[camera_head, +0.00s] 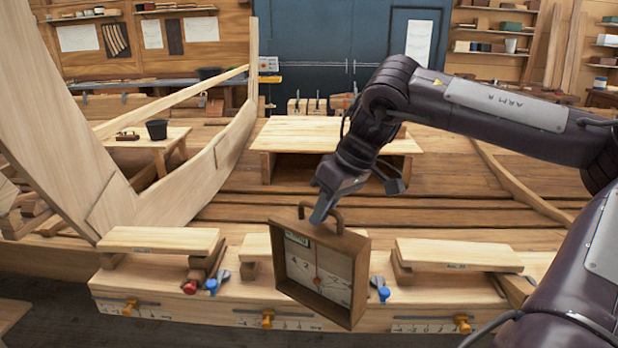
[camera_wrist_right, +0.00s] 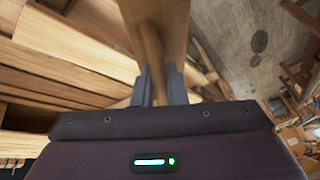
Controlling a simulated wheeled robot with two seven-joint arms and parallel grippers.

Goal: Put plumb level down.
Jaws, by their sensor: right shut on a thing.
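The plumb level (camera_head: 320,275) is a square wooden box with a pale numbered face, a red centre and a handle on top. It hangs in front of the bench, a little tilted, and hides part of it. My right gripper (camera_head: 322,212) is shut on its handle from above. In the right wrist view the two fingers (camera_wrist_right: 160,88) close around the wooden handle (camera_wrist_right: 150,55). Whether the box touches the bench behind it I cannot tell. My left gripper is not in view.
The long low bench (camera_head: 215,305) carries raised planks at left (camera_head: 160,241) and right (camera_head: 455,255), with red and blue clamps and orange sliders. A small wooden table (camera_head: 300,135) stands behind. The curved hull planks (camera_head: 75,140) rise at left.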

